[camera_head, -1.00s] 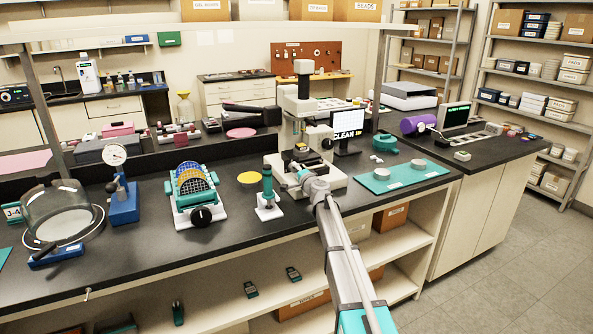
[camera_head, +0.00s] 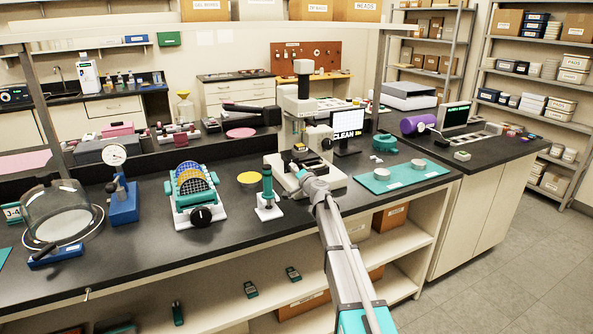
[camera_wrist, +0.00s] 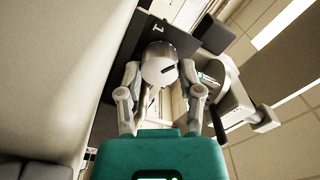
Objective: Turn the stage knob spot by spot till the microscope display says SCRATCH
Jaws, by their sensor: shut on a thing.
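The white microscope (camera_head: 304,95) stands on the dark bench, with its stage (camera_head: 306,158) low on the front. Its display (camera_head: 348,122), just to the right, reads CLEAN. My gripper (camera_head: 303,178) is at the front of the microscope base. In the wrist view, my gripper (camera_wrist: 160,76) is shut on the stage knob (camera_wrist: 157,62), a pale silver round knob with a dark mark on its face. One finger lies on each side of it. In the head view my gripper and arm hide the knob.
A teal mat (camera_head: 402,176) with two grey discs lies right of the microscope. A teal-and-white stand (camera_head: 267,190) and a drum device with a black knob (camera_head: 193,192) stand to the left. A glass dome (camera_head: 57,212) is at far left.

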